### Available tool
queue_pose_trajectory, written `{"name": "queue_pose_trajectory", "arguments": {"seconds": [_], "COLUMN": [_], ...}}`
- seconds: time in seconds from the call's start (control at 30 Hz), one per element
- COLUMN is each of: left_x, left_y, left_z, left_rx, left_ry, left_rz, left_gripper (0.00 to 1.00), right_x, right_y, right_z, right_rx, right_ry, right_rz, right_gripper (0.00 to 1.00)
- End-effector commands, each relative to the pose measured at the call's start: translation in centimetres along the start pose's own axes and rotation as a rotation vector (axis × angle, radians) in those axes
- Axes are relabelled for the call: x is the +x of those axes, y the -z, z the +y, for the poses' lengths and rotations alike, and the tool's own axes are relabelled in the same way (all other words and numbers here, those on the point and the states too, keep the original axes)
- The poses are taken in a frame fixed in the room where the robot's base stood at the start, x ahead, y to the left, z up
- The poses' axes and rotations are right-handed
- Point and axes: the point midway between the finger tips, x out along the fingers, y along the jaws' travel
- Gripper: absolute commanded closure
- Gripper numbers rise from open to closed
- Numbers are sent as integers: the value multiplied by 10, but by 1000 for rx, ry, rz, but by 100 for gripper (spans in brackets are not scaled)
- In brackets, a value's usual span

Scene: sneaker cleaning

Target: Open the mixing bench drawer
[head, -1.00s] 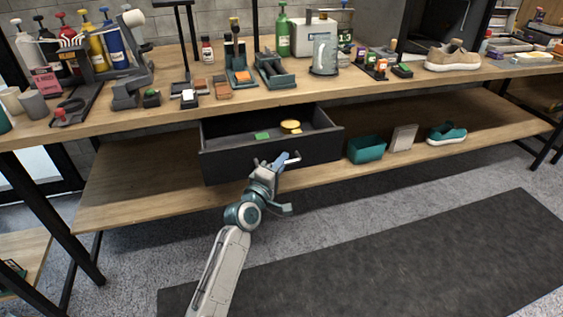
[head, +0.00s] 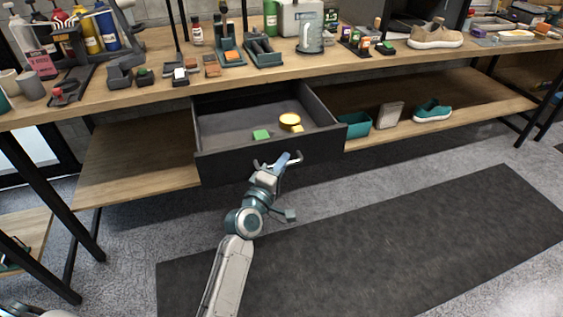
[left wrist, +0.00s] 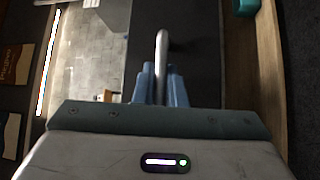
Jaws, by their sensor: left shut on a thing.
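The dark mixing bench drawer (head: 228,166) is pulled well out from under the wooden bench top in the head view. Inside it lie a green block (head: 262,134), a round yellow-topped tin (head: 290,121) and a small yellow piece (head: 297,129). My left gripper (head: 284,162) is at the drawer front, shut on the metal bar handle (head: 262,166). In the left wrist view the handle (left wrist: 162,50) runs between the blue fingers (left wrist: 161,85). My right gripper is not in view.
The bench top (head: 130,93) carries bottles, tools and stands. On the lower shelf (head: 470,98), right of the drawer, are a teal box (head: 357,125), a grey block (head: 388,115) and a teal shoe (head: 433,111). A dark mat (head: 400,235) lies on the open floor in front.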

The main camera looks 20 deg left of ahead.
Motion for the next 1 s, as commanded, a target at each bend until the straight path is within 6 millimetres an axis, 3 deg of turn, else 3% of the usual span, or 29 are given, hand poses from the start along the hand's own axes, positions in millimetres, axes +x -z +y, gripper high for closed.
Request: {"name": "queue_pose_trajectory", "arguments": {"seconds": [0.17, 0.2, 0.3, 0.67, 1.0], "left_x": [0, 0, 0, -7, -69], "left_y": [0, 0, 0, 0, 0], "left_z": [0, 0, 0, -1, -3], "left_rx": [0, 0, 0, 0, 1], "left_ry": [0, 0, 0, 1, 3], "left_rz": [0, 0, 0, 0, 0], "left_gripper": [100, 81, 68, 68, 68], "right_x": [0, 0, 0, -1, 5], "right_y": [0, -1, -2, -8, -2], "right_z": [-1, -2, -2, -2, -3], "right_rx": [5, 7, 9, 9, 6], "right_ry": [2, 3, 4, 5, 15], "right_rz": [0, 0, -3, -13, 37], "right_gripper": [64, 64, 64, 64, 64]}}
